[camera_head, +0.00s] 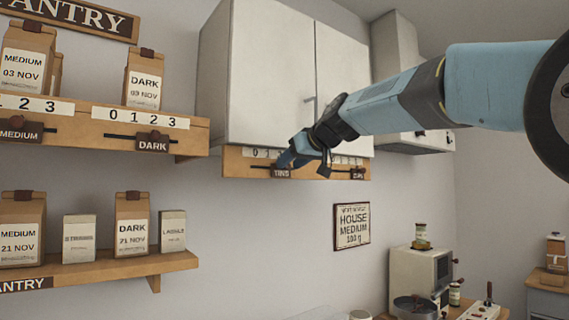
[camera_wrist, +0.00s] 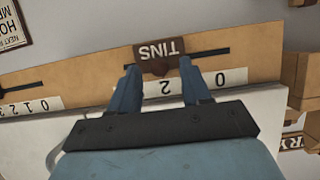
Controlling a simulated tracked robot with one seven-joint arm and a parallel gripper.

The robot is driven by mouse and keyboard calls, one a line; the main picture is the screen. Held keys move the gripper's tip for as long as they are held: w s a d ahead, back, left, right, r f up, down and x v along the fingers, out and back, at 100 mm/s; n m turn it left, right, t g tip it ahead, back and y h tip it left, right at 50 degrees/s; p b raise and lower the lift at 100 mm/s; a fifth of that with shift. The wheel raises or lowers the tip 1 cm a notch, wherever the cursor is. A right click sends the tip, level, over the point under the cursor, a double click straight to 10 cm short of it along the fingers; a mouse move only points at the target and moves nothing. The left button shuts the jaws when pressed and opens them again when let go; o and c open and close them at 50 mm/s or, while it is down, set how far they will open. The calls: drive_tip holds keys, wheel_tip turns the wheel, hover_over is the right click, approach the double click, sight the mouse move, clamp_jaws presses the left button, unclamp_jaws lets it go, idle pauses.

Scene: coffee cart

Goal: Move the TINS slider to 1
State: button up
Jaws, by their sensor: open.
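The TINS slider (camera_head: 281,173) is a brown plaque on a wooden rail (camera_head: 232,163) under the white wall cabinet. In the wrist view, which is upside down, the TINS slider (camera_wrist: 160,50) sits on a dark slot, with its tab in line with about the 2 on the number strip. The 0 and 2 show; my fingers hide the other numbers. My gripper (camera_wrist: 160,67) is open, with one blue finger on each side of the tab. I cannot tell whether either finger touches it. In the head view my gripper (camera_head: 289,160) is at the rail, partly covering the strip.
A second slider (camera_head: 357,173) sits further right on the same rail. The cabinet (camera_head: 265,75) is directly above my gripper. Pantry shelves (camera_head: 185,135) with bags and sliders stand at the left. A framed sign (camera_head: 352,226) hangs below the rail.

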drive_tip(key=shift+w+a+f, duration=0.1)
drive_tip(key=shift+w+a, duration=0.1)
drive_tip(key=shift+c, duration=0.2)
clamp_jaws()
idle(0.4)
